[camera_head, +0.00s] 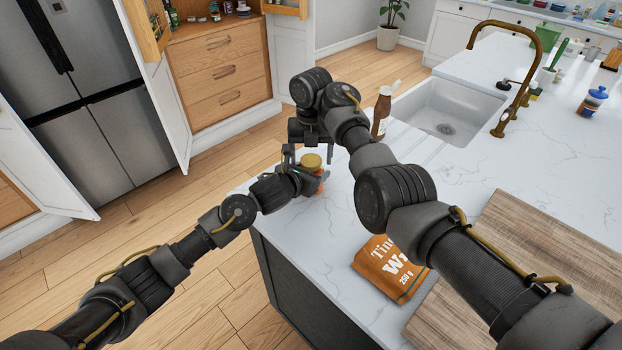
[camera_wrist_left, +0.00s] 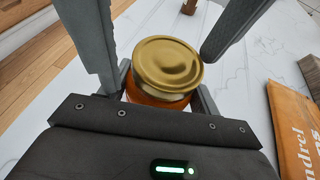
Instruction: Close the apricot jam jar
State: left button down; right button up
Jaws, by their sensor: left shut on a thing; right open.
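The apricot jam jar (camera_head: 319,187) stands near the counter's corner, its orange body mostly hidden by my left gripper. Its gold lid (camera_head: 312,160) sits on top; in the left wrist view the lid (camera_wrist_left: 167,65) covers the mouth, with a pale band of glass below it. I cannot tell whether it is screwed tight. My left gripper (camera_head: 312,184) is shut on the jar's body (camera_wrist_left: 155,98) from the side. My right gripper (camera_head: 305,158) points down from above and is open, its fingers on either side of the lid, apparently not gripping it.
A brown bottle (camera_head: 382,112) stands behind the jar, near the sink (camera_head: 447,108). An orange pouch (camera_head: 388,270) lies at the front beside a wooden board (camera_head: 530,260). My right arm crosses above the counter. Marble right of the jar is clear.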

jog(key=c, duration=1)
jog(key=shift+c, duration=0.2)
jog(key=m, duration=1.6)
jog(key=o, duration=1.1)
